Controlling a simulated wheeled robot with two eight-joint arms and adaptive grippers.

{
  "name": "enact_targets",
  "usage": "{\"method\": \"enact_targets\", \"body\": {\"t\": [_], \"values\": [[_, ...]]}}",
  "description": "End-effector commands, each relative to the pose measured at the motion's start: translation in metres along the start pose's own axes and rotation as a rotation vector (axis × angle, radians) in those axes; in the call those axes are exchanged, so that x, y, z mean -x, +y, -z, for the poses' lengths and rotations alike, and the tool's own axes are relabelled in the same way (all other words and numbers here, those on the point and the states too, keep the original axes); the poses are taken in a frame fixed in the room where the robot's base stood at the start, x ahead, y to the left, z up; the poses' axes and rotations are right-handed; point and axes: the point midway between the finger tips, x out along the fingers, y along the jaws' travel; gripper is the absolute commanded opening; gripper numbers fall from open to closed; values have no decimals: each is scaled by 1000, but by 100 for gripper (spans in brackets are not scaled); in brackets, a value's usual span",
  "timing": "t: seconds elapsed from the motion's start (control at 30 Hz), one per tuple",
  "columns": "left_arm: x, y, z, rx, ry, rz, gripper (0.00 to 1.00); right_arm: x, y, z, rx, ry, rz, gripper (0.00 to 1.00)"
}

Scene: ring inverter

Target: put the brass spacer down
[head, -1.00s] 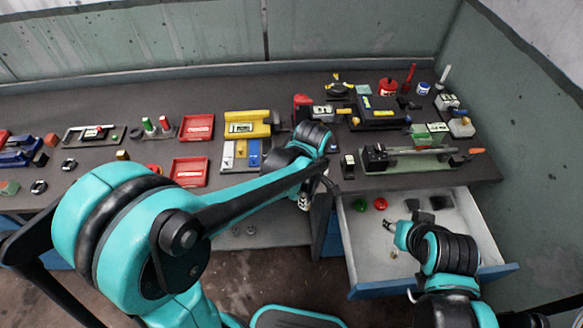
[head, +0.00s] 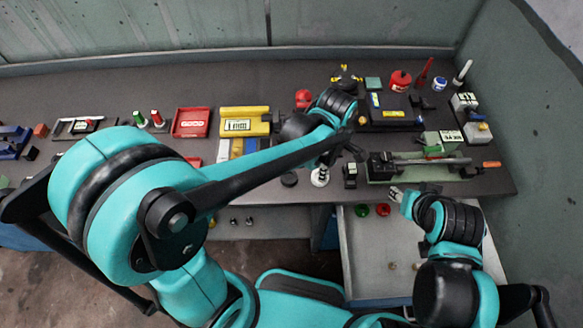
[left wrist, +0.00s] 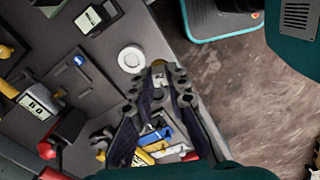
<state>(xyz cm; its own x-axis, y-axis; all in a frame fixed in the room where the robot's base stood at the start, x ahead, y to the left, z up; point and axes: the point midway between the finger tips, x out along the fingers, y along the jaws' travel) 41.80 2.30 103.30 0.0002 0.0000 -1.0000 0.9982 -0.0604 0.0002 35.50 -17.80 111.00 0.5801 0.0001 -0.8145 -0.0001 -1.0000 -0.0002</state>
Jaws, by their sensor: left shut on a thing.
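My left gripper (head: 322,168) is low at the front edge of the bench (head: 270,192), beside a white round disc (head: 320,180). In the left wrist view, the left gripper (left wrist: 160,84) has its fingers close together around a small tan, brassy piece (left wrist: 158,64), which I take for the brass spacer. The fingers hide most of it. The white disc (left wrist: 131,58) lies just left of the fingertips there. I cannot tell whether the piece touches the bench. My right gripper (head: 397,193) is above the open drawer; its jaw opening is too small to read.
The drawer (head: 365,250) holds a green knob (head: 361,210), a red knob (head: 383,209) and small brassy bits (head: 392,266). A dark disc (head: 289,180) and a small black block (head: 350,174) stand near the left gripper.

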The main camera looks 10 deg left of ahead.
Motion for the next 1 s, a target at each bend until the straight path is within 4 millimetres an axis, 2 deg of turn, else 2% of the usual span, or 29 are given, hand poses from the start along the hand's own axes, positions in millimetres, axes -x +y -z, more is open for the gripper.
{"method": "enact_targets", "body": {"t": [0.17, 0.3, 0.5, 0.63, 0.77, 1.0], "values": [[-20, 9, 28, 7, 0, 0, 0, -7, 0, -5, 0, 0, 0, 40], [-41, 18, 62, 8, 0, 0, 0, -15, 0, -11, 0, 0, 0, 40], [-63, 29, 99, 4, 0, 0, 0, -22, 0, -16, 0, 0, 0, 40], [-69, 32, 109, 1, 0, 0, 0, -24, 0, -17, 0, 0, 0, 40], [-77, 32, 111, 0, 0, 0, 0, -26, 0, -19, 0, 0, 0, 40], [-110, 33, 110, 0, 0, 0, 0, -37, 0, -26, 0, 0, 0, 40]]}}
